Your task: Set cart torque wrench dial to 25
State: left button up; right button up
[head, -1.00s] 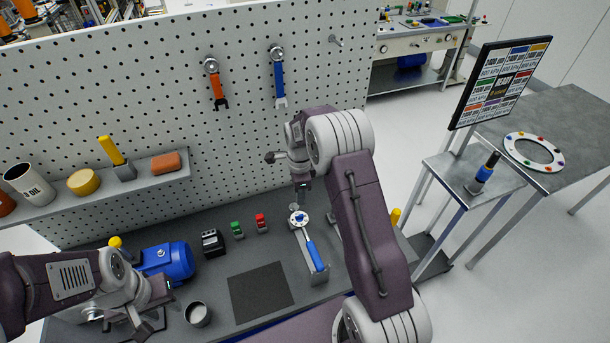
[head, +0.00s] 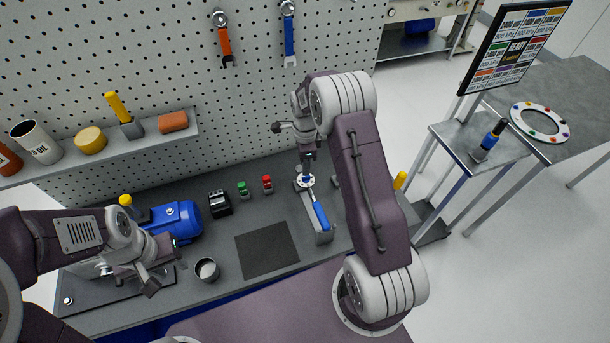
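A dark upright tool with a blue band (head: 488,142), which may be the cart torque wrench, stands on the small grey cart (head: 458,138) at the right. Its dial marks are too small to read. On the bench, a blue-handled tool (head: 319,212) with a pale round head lies on a grey stand. My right gripper (head: 307,168) points down just above that round head. I cannot tell whether it touches it, or whether its fingers are open. My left gripper (head: 150,282) is low over the bench at the left, beside a small grey cup (head: 207,269); its finger gap is unclear.
A screen (head: 514,48) with coloured panels stands behind the cart. A ring plate (head: 539,123) lies on the table at the right. A blue motor (head: 173,221), a green block and a red block (head: 267,183) stand on the bench. A dark mat (head: 266,250) is bare.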

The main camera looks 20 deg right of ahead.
aim_at(306, 178)
jog(key=f, duration=0.1)
jog(key=b, duration=0.1)
jog(key=f, duration=0.1)
jog(key=shift+d+f+b, duration=0.25)
jog(key=shift+f+b, duration=0.05)
jog(key=shift+f, duration=0.05)
jog(key=shift+a+f+b, duration=0.15)
jog(key=shift+f+b, duration=0.65)
jog(key=shift+f, duration=0.1)
jog(key=shift+d+f, duration=0.2)
jog(key=shift+f, duration=0.1)
grip_shut()
jog(key=n, duration=0.3)
jog(key=shift+r+p, duration=0.2)
jog(key=shift+p, duration=0.15)
jog(key=n, duration=0.2)
jog(key=shift+n, duration=0.3)
jog(key=n+p, duration=0.1)
jog(key=n, duration=0.4)
jog(key=shift+w+a+f, duration=0.1)
jog(key=n, duration=0.5)
jog(key=shift+n, duration=0.4)
jog(key=n, duration=0.6)
jog(key=shift+n+p, duration=0.3)
jog(key=shift+n, duration=0.1)
jog(key=shift+c, duration=0.3)
grip_release()
